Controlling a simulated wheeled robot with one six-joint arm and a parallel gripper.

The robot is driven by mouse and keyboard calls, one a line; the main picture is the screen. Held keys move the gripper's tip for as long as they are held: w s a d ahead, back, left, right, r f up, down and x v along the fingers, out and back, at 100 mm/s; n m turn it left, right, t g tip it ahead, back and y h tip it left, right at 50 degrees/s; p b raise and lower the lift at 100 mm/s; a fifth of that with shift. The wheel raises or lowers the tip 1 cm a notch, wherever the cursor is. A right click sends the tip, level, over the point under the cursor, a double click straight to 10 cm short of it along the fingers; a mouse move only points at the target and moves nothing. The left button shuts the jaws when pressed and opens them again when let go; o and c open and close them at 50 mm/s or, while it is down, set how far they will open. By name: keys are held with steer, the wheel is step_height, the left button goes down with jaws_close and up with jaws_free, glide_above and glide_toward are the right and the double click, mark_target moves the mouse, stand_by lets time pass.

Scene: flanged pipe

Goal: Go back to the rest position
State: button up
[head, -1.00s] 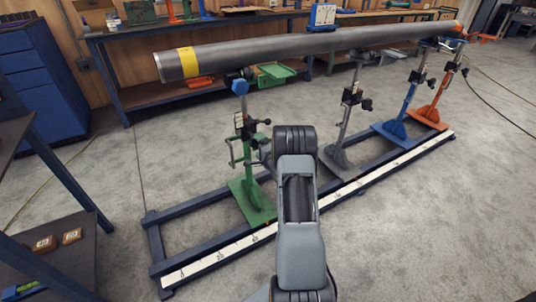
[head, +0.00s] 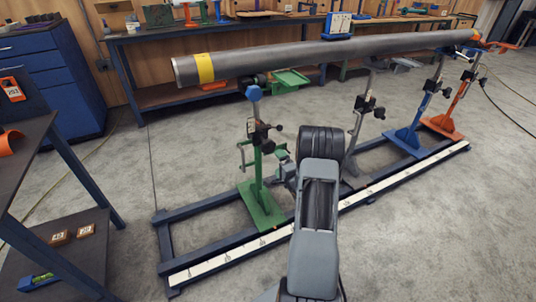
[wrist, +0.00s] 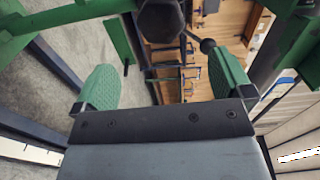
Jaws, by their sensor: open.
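My gripper shows in the wrist view (wrist: 165,88) with two green fingers spread apart and nothing between them. A dark rounded knob (wrist: 162,18) and green stand parts lie just beyond the fingers. In the head view my grey arm reaches forward beside the green pipe stand (head: 262,205), and the gripper itself is mostly hidden behind the arm.
A blue base frame with a white ruler strip (head: 235,250) runs under the green, grey, blue (head: 407,138) and orange (head: 442,125) stands. A dark table (head: 28,140) is at the left. A workbench (head: 140,42) and a blue cabinet (head: 55,90) stand behind. Open concrete floor lies at the right.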

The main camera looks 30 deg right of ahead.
steer(key=a+r+n+g+p, duration=0.25)
steer(key=a+r+p, duration=0.2)
steer(key=r, duration=0.45)
steer(key=a+r+n+g+p, duration=0.25)
steer(key=a+r+p, duration=0.2)
steer(key=r, duration=0.35)
steer(key=a+r+n+g+p, duration=0.25)
steer(key=r+n+p, duration=0.2)
steer(key=r, duration=0.45)
steer(key=s+a+r+n+g+y+p, duration=0.1)
steer(key=s+a+r+n+g+p, duration=0.2)
steer(key=s, duration=0.8)
steer(key=s+a+r+n+g+y+p, duration=0.1)
steer(key=s+a+r+n+g+p, duration=0.2)
steer(key=s+a+r+n+p, duration=0.4)
steer(key=s+a+r+p, duration=0.1)
steer(key=s+a+r, duration=0.3)
steer(key=a, duration=0.3)
steer(key=shift+s+a+r+g+y+p, duration=0.2)
steer(key=shift+a+r+g+y+p, duration=0.15)
steer(key=shift+r, duration=0.25)
steer(key=shift+d, duration=0.2)
